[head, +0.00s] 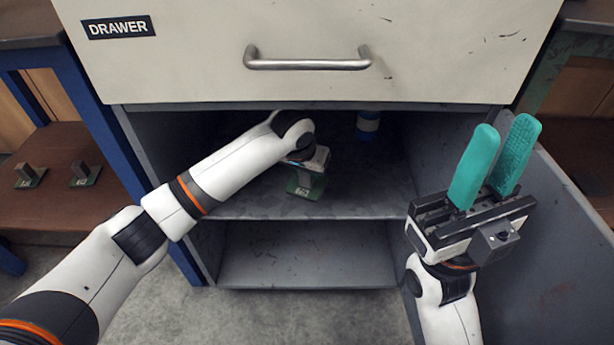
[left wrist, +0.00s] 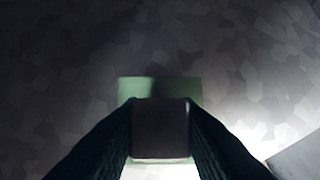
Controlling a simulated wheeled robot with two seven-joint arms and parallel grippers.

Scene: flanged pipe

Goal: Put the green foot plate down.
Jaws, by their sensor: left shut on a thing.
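The green foot plate (head: 305,187) is inside the cabinet, over the upper shelf (head: 350,203) near its front edge. My left gripper (head: 308,160) reaches into the cabinet and is mostly hidden by its own wrist. In the left wrist view the gripper (left wrist: 160,130) is shut on the dark upright block of the foot plate, and the green base (left wrist: 160,88) shows beyond it. I cannot tell whether the base touches the shelf. My right gripper (head: 506,135) is open and empty, its teal fingers apart, in front of the cabinet's right side.
A blue and white can (head: 368,124) stands at the back of the upper shelf. A closed drawer (head: 310,85) with a bar handle overhangs the opening. An open door (head: 560,240) is at the right. Two similar plates with blocks (head: 28,177) (head: 83,175) stand on the left bench.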

